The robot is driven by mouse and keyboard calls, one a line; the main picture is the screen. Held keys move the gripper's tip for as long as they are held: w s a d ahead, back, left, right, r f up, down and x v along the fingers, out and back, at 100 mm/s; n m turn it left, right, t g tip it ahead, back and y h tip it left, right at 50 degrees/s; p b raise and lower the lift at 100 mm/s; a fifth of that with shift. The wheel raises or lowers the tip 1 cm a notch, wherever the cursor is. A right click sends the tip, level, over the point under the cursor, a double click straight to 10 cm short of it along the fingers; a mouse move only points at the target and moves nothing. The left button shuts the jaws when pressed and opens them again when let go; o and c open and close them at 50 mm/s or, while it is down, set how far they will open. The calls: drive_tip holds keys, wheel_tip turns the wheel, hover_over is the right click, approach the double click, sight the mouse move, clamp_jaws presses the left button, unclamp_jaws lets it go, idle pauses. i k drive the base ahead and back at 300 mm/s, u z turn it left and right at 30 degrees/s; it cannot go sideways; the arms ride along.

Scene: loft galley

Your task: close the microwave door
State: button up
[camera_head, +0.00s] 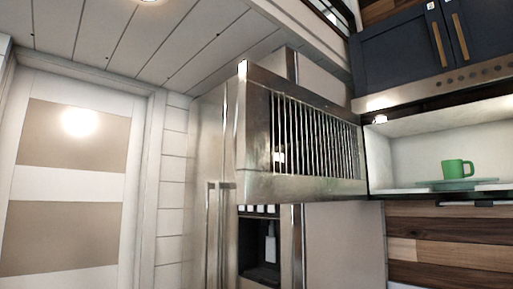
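The microwave door (300,187) stands wide open, swung out from the left side of the microwave toward me. It is a steel frame around a dark panel with vertical bars. The microwave (430,83) is at the upper right, with its pale inside exposed. A green mug (457,169) stands upright inside on a greenish turntable plate (428,185). My gripper is not in view.
A tall steel fridge (211,150) stands behind and left of the door's free edge. Dark blue cabinets (395,50) with brass handles hang above the microwave. Wooden plank backsplash (430,245) lies below it. A white panelled door (70,180) is at far left.

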sight(291, 144)
drive_tip(key=u, duration=1.65)
drive_tip(key=i, duration=1.9)
drive_tip(key=z, duration=2.5)
